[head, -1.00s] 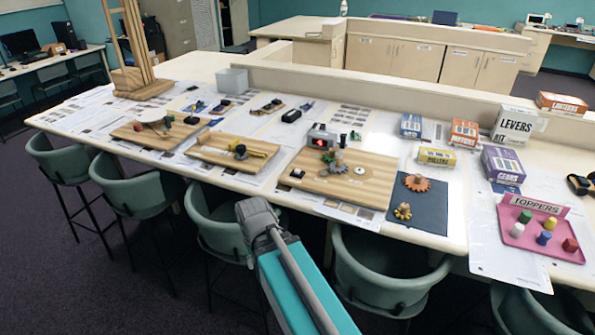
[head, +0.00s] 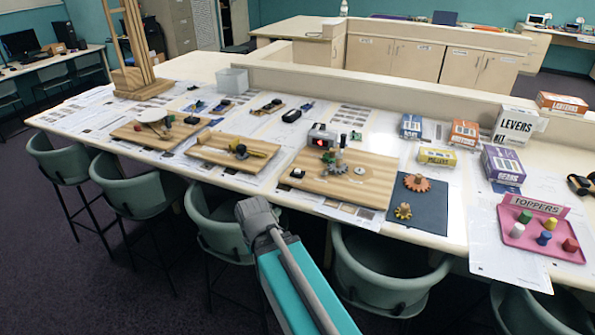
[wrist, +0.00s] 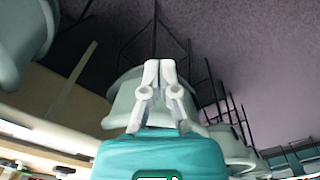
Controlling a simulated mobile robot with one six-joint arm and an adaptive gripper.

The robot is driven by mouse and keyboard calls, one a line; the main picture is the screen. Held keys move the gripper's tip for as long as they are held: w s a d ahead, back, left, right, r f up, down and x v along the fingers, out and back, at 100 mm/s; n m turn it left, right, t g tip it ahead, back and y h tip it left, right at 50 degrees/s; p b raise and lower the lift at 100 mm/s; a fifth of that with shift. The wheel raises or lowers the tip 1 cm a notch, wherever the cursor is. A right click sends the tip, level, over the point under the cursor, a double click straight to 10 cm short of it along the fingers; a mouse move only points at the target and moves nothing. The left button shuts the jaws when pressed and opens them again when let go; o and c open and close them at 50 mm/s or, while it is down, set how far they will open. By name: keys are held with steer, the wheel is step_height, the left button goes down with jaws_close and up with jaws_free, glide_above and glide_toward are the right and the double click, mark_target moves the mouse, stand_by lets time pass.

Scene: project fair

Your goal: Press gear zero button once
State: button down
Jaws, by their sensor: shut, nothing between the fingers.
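A wooden board (head: 345,190) with gears lies on the counter near the middle of the head view. A grey box with a red-lit display (head: 321,136) stands at the board's back edge. My gripper (wrist: 158,66) shows in the wrist view with its pale fingers together and empty. It points toward the stools and floor, apart from the board. In the head view my arm is in front of the counter, and the gripper's fingers cannot be made out.
Green stools (head: 385,268) line the counter's front edge. A dark mat (head: 430,215) with two orange gears lies right of the board. Another wooden board (head: 215,150) lies left. A pink tray (head: 520,240) holds several coloured toppers; boxes stand behind.

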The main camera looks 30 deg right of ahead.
stand_by(0.8)
step_height(320, 180, up, 16)
steer(key=m+t+y+p, duration=0.3)
steer(key=m+t+p, duration=0.3)
steer(key=t+p, duration=0.35)
glide_above(298, 170)
steer(key=shift+s+f+g+p, duration=0.1)
steer(key=shift+s+g+p, duration=0.1)
steer(key=shift+g+p, duration=0.15)
steer(key=shift+f, duration=0.1)
step_height(298, 170, down, 9)
steer(key=b, duration=0.8)
steer(key=shift+r+b, duration=0.2)
steer(key=shift+b, duration=0.2)
steer(key=shift+f, duration=0.1)
steer(key=shift+f+b, duration=0.3)
steer(key=shift+b, duration=0.1)
